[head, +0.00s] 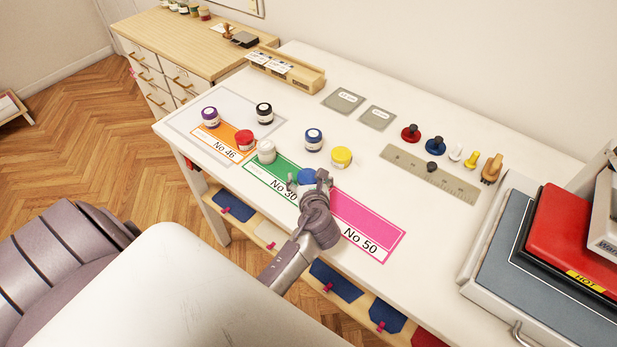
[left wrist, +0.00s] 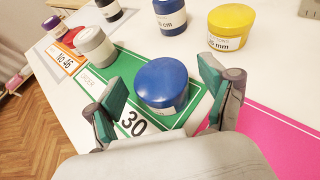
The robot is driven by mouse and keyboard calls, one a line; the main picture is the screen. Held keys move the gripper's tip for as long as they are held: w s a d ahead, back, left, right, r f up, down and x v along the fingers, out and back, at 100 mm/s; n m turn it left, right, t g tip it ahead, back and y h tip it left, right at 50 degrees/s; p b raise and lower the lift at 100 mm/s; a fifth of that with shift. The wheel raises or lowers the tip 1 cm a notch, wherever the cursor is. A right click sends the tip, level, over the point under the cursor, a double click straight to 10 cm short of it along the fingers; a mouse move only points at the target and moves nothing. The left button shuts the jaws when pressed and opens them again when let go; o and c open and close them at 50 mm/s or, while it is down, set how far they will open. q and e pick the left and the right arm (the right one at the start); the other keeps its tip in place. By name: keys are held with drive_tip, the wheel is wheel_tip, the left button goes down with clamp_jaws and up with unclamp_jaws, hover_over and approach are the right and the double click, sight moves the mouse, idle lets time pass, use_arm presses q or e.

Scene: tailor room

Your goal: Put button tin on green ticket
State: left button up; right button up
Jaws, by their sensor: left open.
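The green ticket (head: 258,173), marked No 30, lies on the white table between the orange and pink tickets. A blue-lidded tin (head: 306,176) stands upright on it; in the left wrist view this tin (left wrist: 162,84) sits between my fingers. My left gripper (head: 309,182) is open around the blue tin, a finger on each side, with a visible gap on the left. A grey-white tin (head: 266,152) is at the ticket's far-left end. A yellow tin (head: 341,156) and a navy tin (head: 313,139) stand behind. My right gripper is not in view.
The orange ticket (head: 223,143) has a red tin (head: 244,140) on it, with purple (head: 210,117) and black (head: 264,112) tins nearby. The pink ticket (head: 372,220) is clear. A ruler (head: 447,181), stamps and a red press (head: 572,235) are at right.

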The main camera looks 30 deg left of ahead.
use_arm(q)
drive_tip(key=shift+r, duration=0.25)
drive_tip(key=b+v, duration=0.1)
drive_tip(key=v, duration=1.1)
